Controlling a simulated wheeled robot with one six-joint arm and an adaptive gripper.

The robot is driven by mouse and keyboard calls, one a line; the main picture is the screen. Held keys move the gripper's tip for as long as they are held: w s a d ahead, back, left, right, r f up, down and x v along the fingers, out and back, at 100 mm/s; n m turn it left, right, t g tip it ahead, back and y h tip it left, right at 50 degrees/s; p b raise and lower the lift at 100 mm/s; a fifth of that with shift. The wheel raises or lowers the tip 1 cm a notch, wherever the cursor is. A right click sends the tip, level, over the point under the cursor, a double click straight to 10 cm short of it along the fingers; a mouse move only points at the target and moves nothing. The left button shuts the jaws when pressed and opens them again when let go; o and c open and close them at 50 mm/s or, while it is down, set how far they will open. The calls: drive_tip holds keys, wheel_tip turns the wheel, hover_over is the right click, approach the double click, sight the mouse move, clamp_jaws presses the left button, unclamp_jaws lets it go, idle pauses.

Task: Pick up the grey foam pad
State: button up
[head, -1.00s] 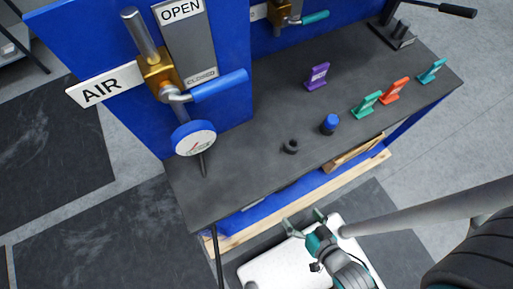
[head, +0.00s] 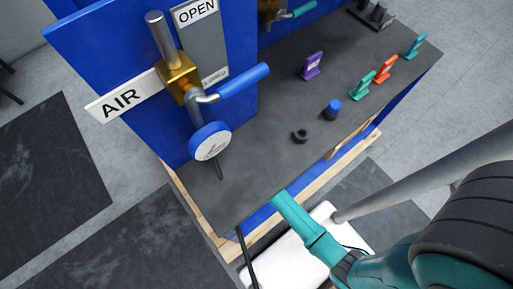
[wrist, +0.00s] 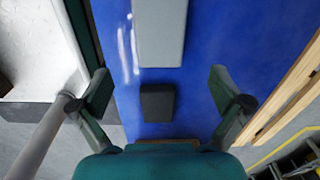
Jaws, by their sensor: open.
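In the wrist view, a long light grey block (wrist: 160,32) lies on a blue surface (wrist: 205,35) at the top centre. A smaller dark grey block (wrist: 157,103) lies just below it in the picture, on the same blue surface. Either could be the grey foam pad; I cannot tell which. My gripper (wrist: 160,90) is open and empty, its two fingers spread on either side of the dark block's place in the picture. In the head view the gripper is hidden; my teal arm reaches to the bench's front edge.
Wooden boards (wrist: 284,90) run along the right in the wrist view. A white surface (wrist: 35,45) and a grey pole (wrist: 48,130) are at the left. In the head view, the dark bench top (head: 265,155) holds a blue-capped part (head: 332,109) and several coloured tags.

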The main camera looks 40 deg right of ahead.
drive_tip(key=shift+w+f, duration=0.15)
drive_tip(key=shift+f, duration=5.3)
drive_tip(key=c, duration=0.9)
